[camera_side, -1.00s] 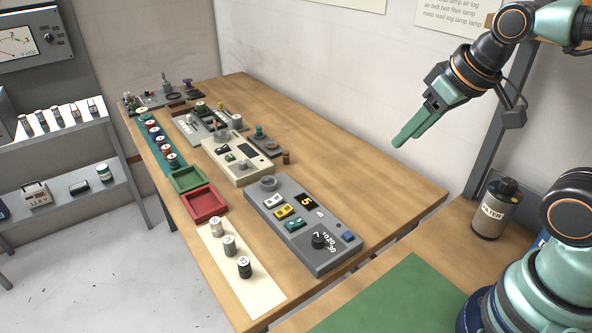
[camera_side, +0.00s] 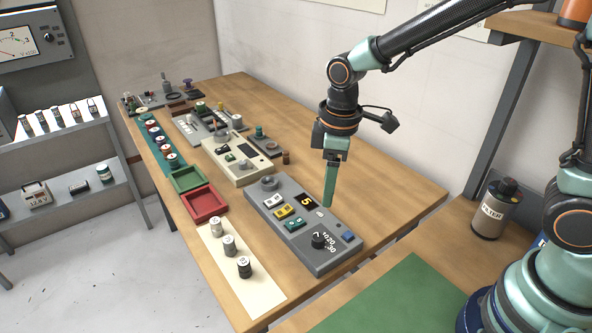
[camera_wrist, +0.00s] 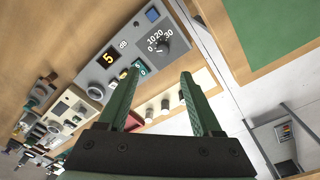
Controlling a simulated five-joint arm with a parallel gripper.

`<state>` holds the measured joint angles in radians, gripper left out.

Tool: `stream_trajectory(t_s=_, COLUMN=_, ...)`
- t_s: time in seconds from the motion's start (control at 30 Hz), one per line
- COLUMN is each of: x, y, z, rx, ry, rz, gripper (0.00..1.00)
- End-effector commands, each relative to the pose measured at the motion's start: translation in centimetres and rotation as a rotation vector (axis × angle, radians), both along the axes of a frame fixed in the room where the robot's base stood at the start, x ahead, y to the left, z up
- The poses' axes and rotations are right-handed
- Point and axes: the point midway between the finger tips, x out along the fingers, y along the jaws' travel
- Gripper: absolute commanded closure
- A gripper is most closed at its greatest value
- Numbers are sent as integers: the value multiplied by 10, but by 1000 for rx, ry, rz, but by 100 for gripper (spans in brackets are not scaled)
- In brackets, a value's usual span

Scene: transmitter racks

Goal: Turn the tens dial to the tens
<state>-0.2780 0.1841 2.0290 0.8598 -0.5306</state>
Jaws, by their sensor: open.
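The tens dial (camera_side: 319,240) is a black knob at the near end of a grey panel (camera_side: 325,263), with printed marks including 20 and 30 beside it. In the wrist view the dial (camera_wrist: 163,46) sits among the marks 0, 10, 20 and 30, ahead of the fingers. A small display (camera_side: 306,201) on the panel reads 5. My gripper (camera_side: 329,204) points down over the panel's back edge, beyond the dial and apart from it. In the wrist view my gripper (camera_wrist: 160,75) is open with nothing between its green fingers.
Yellow, white and teal buttons (camera_side: 283,212) and a blue square (camera_side: 347,236) are on the panel. A pale mat (camera_side: 262,290) with several small cylinders lies to the left. A red tray (camera_side: 205,216) lies farther back. Bare table lies to the right.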

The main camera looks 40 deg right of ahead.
Motion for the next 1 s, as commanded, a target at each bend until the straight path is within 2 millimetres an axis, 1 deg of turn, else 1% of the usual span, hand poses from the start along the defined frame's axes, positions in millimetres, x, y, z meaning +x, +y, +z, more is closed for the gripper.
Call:
stream_trajectory(t_s=0.03, x=1, y=5, z=-9, rx=-7, ry=19, rz=33, gripper=34)
stream_trajectory(t_s=0.1, x=2, y=10, z=-17, rx=-12, ry=34, rz=64, gripper=34)
stream_trajectory(t_s=0.27, x=3, y=13, z=-26, rx=-17, ry=46, rz=92, gripper=34)
stream_trajectory(t_s=0.37, x=3, y=13, z=-35, rx=-17, ry=49, rz=92, gripper=34)
stream_trajectory(t_s=0.47, x=3, y=12, z=-51, rx=-18, ry=50, rz=91, gripper=34)
stream_trajectory(t_s=0.7, x=4, y=11, z=-97, rx=-18, ry=51, rz=90, gripper=34)
stream_trajectory(t_s=0.8, x=5, y=11, z=-113, rx=-18, ry=50, rz=90, gripper=34)
stream_trajectory(t_s=0.9, x=5, y=10, z=-126, rx=-17, ry=48, rz=90, gripper=34)
stream_trajectory(t_s=1.0, x=6, y=10, z=-135, rx=-17, ry=46, rz=90, gripper=34)
